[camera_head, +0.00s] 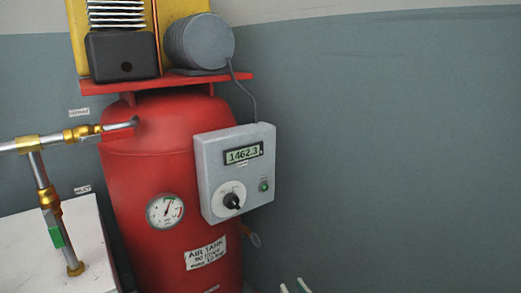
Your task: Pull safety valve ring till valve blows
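A red air tank (165,250) stands at the left with a label about its litres and bar. A small brass fitting (244,229) sticks out from the tank's right side, below the grey control box. A thin ring (255,240) hangs at its outer end; this looks like the safety valve and its ring. My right gripper (294,287) shows only as two pale fingertips at the bottom edge, apart from each other with nothing seen between them. They are below and right of the ring, not touching it. My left gripper is not in view.
The grey control box (207,158) with a display reading 1462.3 and a knob juts out above the ring. A pressure gauge (166,211) is on the tank. Pipes (48,192) and a white bench (85,240) are at left. The right side is bare wall.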

